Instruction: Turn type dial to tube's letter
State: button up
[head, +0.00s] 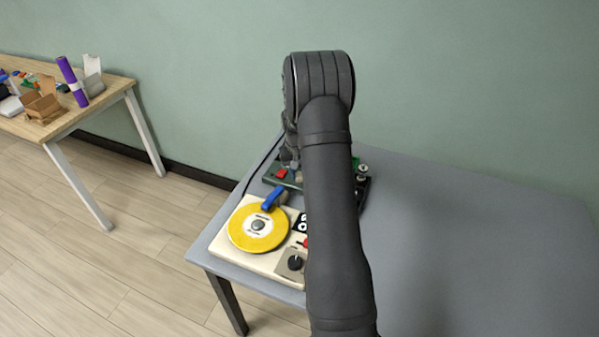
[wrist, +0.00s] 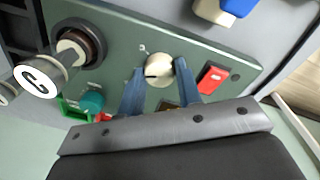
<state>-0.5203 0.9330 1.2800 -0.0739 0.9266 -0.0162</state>
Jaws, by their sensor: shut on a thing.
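In the wrist view the cream type dial (wrist: 158,67) sits on a dark green panel (wrist: 118,60). My gripper (wrist: 160,71) has its two blue-grey fingers on either side of the dial and is shut on it. A dark pointer mark shows on the dial's face, and a small pale mark is printed beyond its upper left edge; I cannot read it. The tube (wrist: 72,50) stands in a brown round socket at the left, with a white end cap (wrist: 38,77) bearing a black letter that looks like a G. In the head view my arm hides the dial.
A red switch (wrist: 212,78) is right of the dial and a teal knob (wrist: 92,99) lower left. In the head view a record player with a yellow disc (head: 243,236) stands in front of the green panel (head: 270,178). The grey table (head: 450,240) is clear at right.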

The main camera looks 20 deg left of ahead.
jog(key=m, duration=0.5)
jog(key=shift+w+m, duration=0.1)
jog(key=shift+m, duration=0.2)
jog(key=m, duration=0.4)
jog(key=shift+m+g, duration=0.3)
jog(key=o, duration=1)
jog(key=shift+c, duration=0.2)
notch_tip(320, 180, up, 17)
jog(key=a, duration=0.1)
jog(key=shift+w+r, duration=0.15)
jog(key=shift+r, duration=0.05)
jog(key=shift+f, duration=0.1)
jog(key=f, duration=1.1)
jog(key=d+f, duration=0.1)
jog(key=f, duration=0.5)
jog(key=shift+f, duration=0.1)
